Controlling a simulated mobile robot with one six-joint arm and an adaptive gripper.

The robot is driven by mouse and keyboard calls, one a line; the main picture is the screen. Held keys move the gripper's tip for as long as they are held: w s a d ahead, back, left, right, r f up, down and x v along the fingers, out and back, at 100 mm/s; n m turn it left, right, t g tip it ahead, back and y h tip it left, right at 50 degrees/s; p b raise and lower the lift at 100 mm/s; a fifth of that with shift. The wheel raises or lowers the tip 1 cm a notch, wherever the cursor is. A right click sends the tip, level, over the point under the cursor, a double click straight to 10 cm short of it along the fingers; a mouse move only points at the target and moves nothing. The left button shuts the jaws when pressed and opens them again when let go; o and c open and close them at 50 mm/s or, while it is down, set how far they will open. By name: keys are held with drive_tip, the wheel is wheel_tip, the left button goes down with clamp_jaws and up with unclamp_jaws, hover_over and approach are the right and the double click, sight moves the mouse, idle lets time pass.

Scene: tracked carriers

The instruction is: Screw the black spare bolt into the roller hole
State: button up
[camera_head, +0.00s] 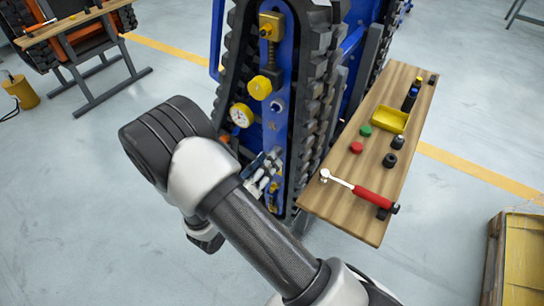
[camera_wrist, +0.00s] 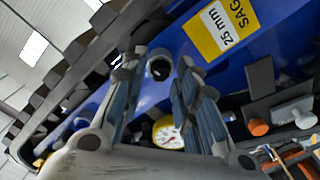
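The blue carrier frame (camera_head: 277,130) stands at centre, and its round hole (camera_head: 277,106) has a pale rim. In the wrist view the dark round hole (camera_wrist: 160,68) shows between my fingertips. My gripper (camera_head: 265,170) is in front of the frame, below the hole in the head view. In the wrist view its fingers (camera_wrist: 160,75) are apart, with no held object visible. Black pieces (camera_head: 390,160) and (camera_head: 398,142) stand on the wooden bench (camera_head: 375,205). They are too small to tell which is the spare bolt.
A red-handled ratchet (camera_head: 370,195), a yellow tray (camera_head: 390,118), red cap (camera_head: 356,147) and green cap (camera_head: 366,130) are on the bench. A gauge (camera_head: 241,115) and yellow knob (camera_head: 260,87) project from the frame near the hole. A wooden crate (camera_head: 520,250) stands at lower right.

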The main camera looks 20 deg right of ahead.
drive_tip(key=n+p, duration=0.7)
drive_tip(key=n, duration=2.1)
drive_tip(key=shift+n, duration=0.3)
drive_tip(key=shift+c, duration=0.4)
clamp_jaws()
